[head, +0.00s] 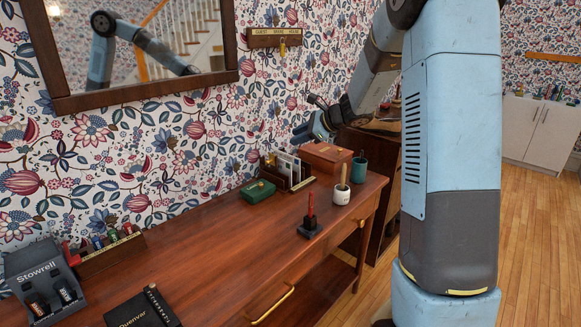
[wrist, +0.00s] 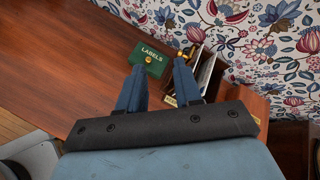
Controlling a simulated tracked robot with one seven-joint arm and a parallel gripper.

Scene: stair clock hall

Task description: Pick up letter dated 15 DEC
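Several pale letters (head: 287,163) stand upright in a wooden letter rack (head: 297,186) at the back of the desk; no date is readable. In the wrist view the letters (wrist: 205,72) stand in the rack (wrist: 171,101), right of my fingers and partly hidden by them. My gripper (head: 315,129) is above and behind the rack in the head view, near the wall. In the wrist view my gripper (wrist: 158,65) has its two blue fingers apart, with nothing held between them.
A green LABELS box (head: 258,191) sits left of the rack, a brown box (head: 326,157) right of it. A white pot (head: 342,194), a teal cup (head: 358,169) and a stamp stand (head: 310,225) are close by. The desk's middle (head: 215,250) is clear.

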